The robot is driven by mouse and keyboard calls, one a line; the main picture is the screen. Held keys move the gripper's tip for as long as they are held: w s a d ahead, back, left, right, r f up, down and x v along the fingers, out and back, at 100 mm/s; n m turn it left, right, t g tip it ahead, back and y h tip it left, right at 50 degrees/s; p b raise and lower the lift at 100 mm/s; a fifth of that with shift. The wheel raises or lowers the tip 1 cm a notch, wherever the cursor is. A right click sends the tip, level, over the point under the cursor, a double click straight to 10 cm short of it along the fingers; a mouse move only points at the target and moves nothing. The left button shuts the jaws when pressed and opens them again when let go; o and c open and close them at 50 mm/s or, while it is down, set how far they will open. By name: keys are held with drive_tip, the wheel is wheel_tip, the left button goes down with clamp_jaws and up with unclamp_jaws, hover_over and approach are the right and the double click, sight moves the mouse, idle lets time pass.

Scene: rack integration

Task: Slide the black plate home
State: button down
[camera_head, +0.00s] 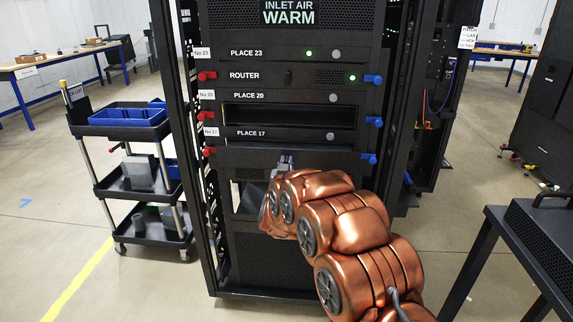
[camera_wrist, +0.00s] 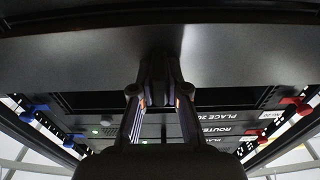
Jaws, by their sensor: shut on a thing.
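The black plate (camera_head: 330,161) is a wide dark panel at the front of the rack, just below the PLACE 17 label (camera_head: 251,133). In the wrist view the black plate (camera_wrist: 75,60) spans the width of the picture. My gripper (camera_head: 285,160) is shut on the plate near its middle, and the wrist view shows the fingertips (camera_wrist: 160,68) together at it. A dark gap (camera_wrist: 85,101) shows beside the plate in the wrist view. How far the plate sits inside the rack cannot be told. My arm hides part of the rack below.
Red latches (camera_head: 208,152) line the rack's left side and blue latches (camera_head: 369,158) its right. An open slot (camera_head: 290,115) lies under PLACE 20. A tool cart (camera_head: 125,133) stands left; a dark table (camera_head: 530,240) stands at right front. Floor is clear between.

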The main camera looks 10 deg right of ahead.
sight(288, 155)
drive_tip(key=shift+p+x, duration=0.75)
drive_tip(key=shift+x, duration=2.2)
drive_tip(key=c, duration=1.1)
unclamp_jaws()
drive_tip(key=shift+f, duration=0.15)
drive_tip(key=shift+s, duration=0.15)
drive_tip(key=v, duration=1.1)
drive_tip(key=shift+s, duration=0.35)
drive_tip(key=shift+a, duration=0.1)
